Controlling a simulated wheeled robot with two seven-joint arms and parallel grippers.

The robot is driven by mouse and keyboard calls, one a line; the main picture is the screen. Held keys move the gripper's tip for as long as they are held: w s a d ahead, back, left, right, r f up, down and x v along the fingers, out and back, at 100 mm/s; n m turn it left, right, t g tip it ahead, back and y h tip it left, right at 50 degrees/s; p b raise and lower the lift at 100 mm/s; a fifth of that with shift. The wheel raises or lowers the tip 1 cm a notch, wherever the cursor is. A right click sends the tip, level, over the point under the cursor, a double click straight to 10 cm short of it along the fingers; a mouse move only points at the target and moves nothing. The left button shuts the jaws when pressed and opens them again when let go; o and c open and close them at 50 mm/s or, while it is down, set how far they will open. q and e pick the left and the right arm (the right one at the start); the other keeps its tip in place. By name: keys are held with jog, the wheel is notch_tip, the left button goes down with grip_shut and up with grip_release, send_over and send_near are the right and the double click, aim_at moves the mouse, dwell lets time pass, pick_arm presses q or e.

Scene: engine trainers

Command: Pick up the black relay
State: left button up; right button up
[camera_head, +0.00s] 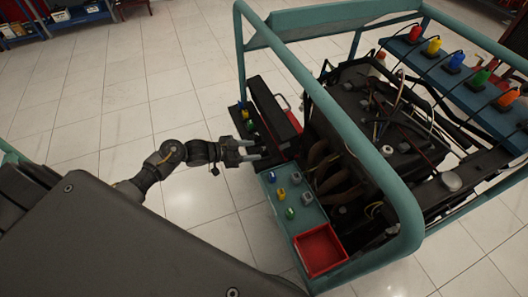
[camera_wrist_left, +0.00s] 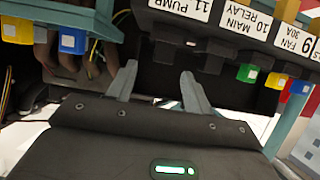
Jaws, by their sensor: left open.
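In the left wrist view, a black relay (camera_wrist_left: 215,62) sits by the "MAIN RELAY 10" label on the dark fuse strip. Another black block (camera_wrist_left: 166,48) sits beside it by the "PUMP 11" label; I cannot tell for sure which is the task's relay. My left gripper (camera_head: 259,150) is open and empty at the near side of the engine trainer, in front of the strip's end. Its two fingers (camera_wrist_left: 160,85) show apart in the left wrist view, pointing toward the black blocks, with nothing between them. In the head view the black relay is too small to tell. My right gripper is not in view.
A teal shelf (camera_head: 306,215) with coloured parts and a red tray (camera_head: 320,250) adjoins the gripper. Green (camera_wrist_left: 247,73) and yellow (camera_wrist_left: 275,80) fuses sit along the strip. The teal frame (camera_head: 330,110) surrounds the engine. Tiled floor (camera_head: 120,125) is clear at left.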

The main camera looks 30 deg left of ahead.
aim_at(262, 149)
pick_arm(q)
jog(key=x, duration=0.4)
jog(key=shift+w+f, duration=0.25)
jog(key=shift+w, duration=0.05)
jog(key=shift+w+d+f, duration=0.1)
jog(key=shift+w+d, duration=0.05)
jog(key=shift+d, duration=0.05)
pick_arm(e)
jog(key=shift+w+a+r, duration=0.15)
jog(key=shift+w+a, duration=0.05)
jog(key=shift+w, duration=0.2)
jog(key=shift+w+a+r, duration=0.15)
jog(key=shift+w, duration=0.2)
pick_arm(q)
jog(key=shift+c, duration=0.3)
jog(key=c, duration=1)
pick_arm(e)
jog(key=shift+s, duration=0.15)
